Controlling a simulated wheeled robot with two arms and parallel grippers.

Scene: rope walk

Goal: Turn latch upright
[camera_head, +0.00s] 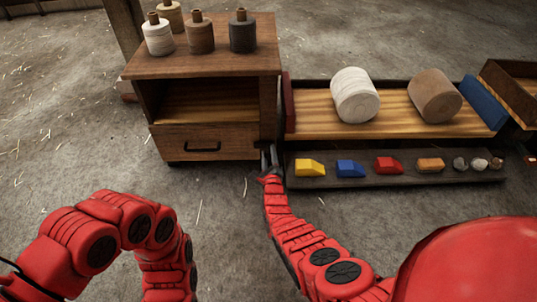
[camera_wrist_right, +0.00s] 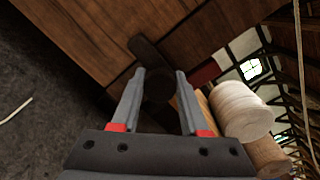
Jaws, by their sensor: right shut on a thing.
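The latch (camera_wrist_right: 149,55) is a dark bar with a rounded end on the wooden cabinet front. In the right wrist view it lies roughly parallel to the cabinet's lower edge, so it looks nearly level rather than upright. My right gripper (camera_wrist_right: 160,88) is shut on it, with the fingers on either side of its rounded end. In the head view my right gripper (camera_head: 268,158) is at the lower right corner of the cabinet (camera_head: 208,62), and the latch is mostly hidden there. My left arm is bent at the lower left, its gripper out of view.
The cabinet has an open shelf and a drawer (camera_head: 180,140) with a dark handle. Several spools, one a dark spool (camera_head: 242,35), stand on top. To the right, a wooden shelf (camera_head: 310,118) holds two large rolls, above a dark tray (camera_head: 390,180) of small blocks and stones.

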